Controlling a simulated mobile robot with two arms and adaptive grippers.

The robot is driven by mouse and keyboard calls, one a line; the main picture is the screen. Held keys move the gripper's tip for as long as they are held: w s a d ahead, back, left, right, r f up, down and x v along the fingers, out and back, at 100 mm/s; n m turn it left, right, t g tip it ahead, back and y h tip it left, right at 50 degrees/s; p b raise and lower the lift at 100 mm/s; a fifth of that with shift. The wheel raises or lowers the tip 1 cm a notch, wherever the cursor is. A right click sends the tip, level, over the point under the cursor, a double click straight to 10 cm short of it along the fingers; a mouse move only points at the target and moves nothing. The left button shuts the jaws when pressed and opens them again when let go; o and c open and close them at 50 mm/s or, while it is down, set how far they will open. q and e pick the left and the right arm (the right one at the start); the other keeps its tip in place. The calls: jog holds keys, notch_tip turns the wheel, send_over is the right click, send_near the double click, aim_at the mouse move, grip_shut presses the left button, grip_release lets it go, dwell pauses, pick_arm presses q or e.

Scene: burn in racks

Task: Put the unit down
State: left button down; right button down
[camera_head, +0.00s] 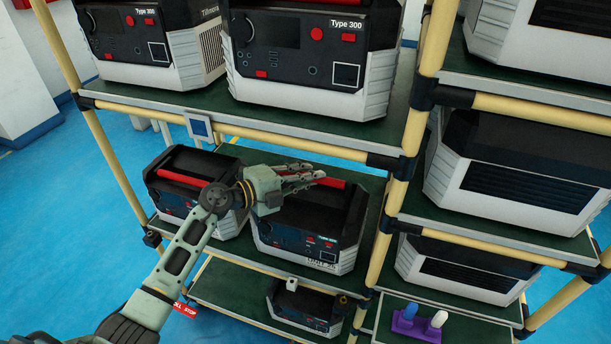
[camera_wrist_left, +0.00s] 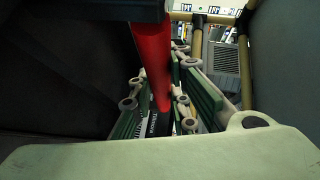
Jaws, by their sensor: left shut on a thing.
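The unit (camera_head: 300,240) is a black and white box with a red top handle (camera_head: 338,183). It is on the green middle shelf (camera_head: 372,200) of the rack, upright as far as I can see. My left gripper (camera_head: 302,178) is at the top of this unit and shut on its red handle. In the left wrist view the red handle (camera_wrist_left: 150,60) runs between the green-padded fingers (camera_wrist_left: 165,105). The gripper and forearm hide part of the unit's top. Whether its underside fully touches the shelf cannot be told. My right gripper is not in view.
A similar unit (camera_head: 180,185) with a red handle stands close on the left of the same shelf. Large Type 300 units (camera_head: 310,55) stand on the shelf above. A smaller unit (camera_head: 305,305) is below. Yellow rack posts (camera_head: 405,150) bound the right side.

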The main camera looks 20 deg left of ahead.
pick_arm(q)
jog(key=c, duration=2.1)
grip_release()
jog(key=shift+d, duration=0.1)
jog(key=o, duration=0.4)
jog(key=shift+s+r, duration=0.15)
jog(key=shift+s, duration=0.05)
jog(key=shift+o, duration=0.2)
jog(key=shift+w, duration=0.1)
jog(key=v, duration=1.2)
jog(key=shift+b, duration=0.35)
